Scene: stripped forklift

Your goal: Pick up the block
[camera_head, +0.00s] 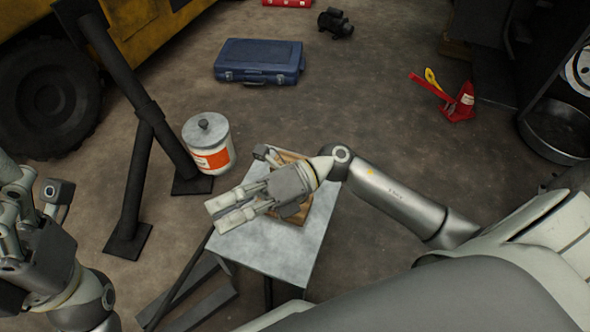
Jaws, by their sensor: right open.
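A wooden, block-like thing (294,216) lies on a small grey table (265,250). It is mostly hidden under my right gripper, so its full shape does not show. My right gripper (223,211) reaches across above it from the right. Its two pale fingers are apart, point left past the wood, and hold nothing that I can see. I cannot tell whether the gripper touches the wood. My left gripper (32,192) is at the far left, away from the table, and is partly cut off by the picture's edge.
A white bucket with an orange label (213,158) stands just beyond the table's left side. Black metal posts (137,180) rise left of it. A blue case (259,62) and a red jack (460,103) are on the floor farther back. Open floor lies behind the table.

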